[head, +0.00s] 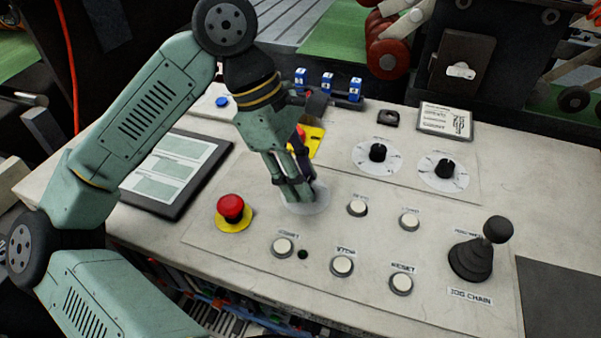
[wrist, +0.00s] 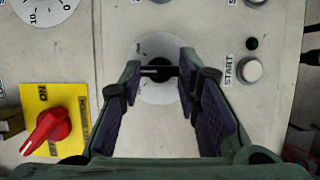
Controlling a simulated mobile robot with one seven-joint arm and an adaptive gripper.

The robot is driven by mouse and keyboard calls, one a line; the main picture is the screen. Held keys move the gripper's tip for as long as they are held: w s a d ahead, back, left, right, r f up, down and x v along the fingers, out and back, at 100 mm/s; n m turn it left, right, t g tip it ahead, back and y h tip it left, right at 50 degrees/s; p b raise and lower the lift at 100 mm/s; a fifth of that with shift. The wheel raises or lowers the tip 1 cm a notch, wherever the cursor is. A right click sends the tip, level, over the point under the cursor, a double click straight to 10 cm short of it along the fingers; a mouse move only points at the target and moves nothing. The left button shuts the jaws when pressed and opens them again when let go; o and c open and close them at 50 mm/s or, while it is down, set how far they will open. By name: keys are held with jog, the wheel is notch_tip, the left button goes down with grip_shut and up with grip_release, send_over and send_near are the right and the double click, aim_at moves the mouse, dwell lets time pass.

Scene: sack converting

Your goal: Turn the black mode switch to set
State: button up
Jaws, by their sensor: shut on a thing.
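The black mode switch (wrist: 158,77) sits on a round pale dial plate (wrist: 160,95) in the wrist view, between the tips of my gripper (wrist: 160,68). My gripper is shut on it. A white mark on the switch lies roughly sideways and points left in that view. The dial plate's lettering is hidden or too small to read. In the head view my gripper (head: 300,190) points down over the dial plate (head: 318,205), and its fingers hide the switch.
A red emergency button (head: 231,207) stands left of my gripper. A red rotary handle on a yellow plate (wrist: 47,125) is close by. White push buttons (head: 342,265), two black dials (head: 378,153) and a joystick (head: 475,255) stand to the right.

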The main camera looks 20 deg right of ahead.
jog(key=shift+f+b, duration=0.1)
jog(key=shift+b, duration=0.35)
jog(key=shift+c, duration=0.4)
jog(key=shift+f+n+t+b, duration=0.15)
jog(key=shift+n+t+b, duration=0.15)
jog(key=shift+n+b, duration=0.5)
jog(key=n+t+b, duration=0.1)
jog(key=n+b, duration=0.1)
jog(key=b, duration=0.1)
jog(key=shift+s+a, duration=0.1)
jog(key=shift+s+r+n+t+h+b, duration=0.15)
jog(key=shift+n+t+b, duration=0.3)
jog(key=shift+n+b, duration=0.75)
jog(key=shift+s+r+n+t+h+b, duration=0.15)
jog(key=shift+n+t+b, duration=0.3)
jog(key=shift+n+b, duration=0.75)
jog(key=shift+w+n+p, duration=0.1)
jog(key=shift+n+p, duration=0.2)
jog(key=shift+n, duration=0.1)
jog(key=o, duration=1.2)
jog(key=shift+c, duration=0.2)
jog(key=v, duration=1.2)
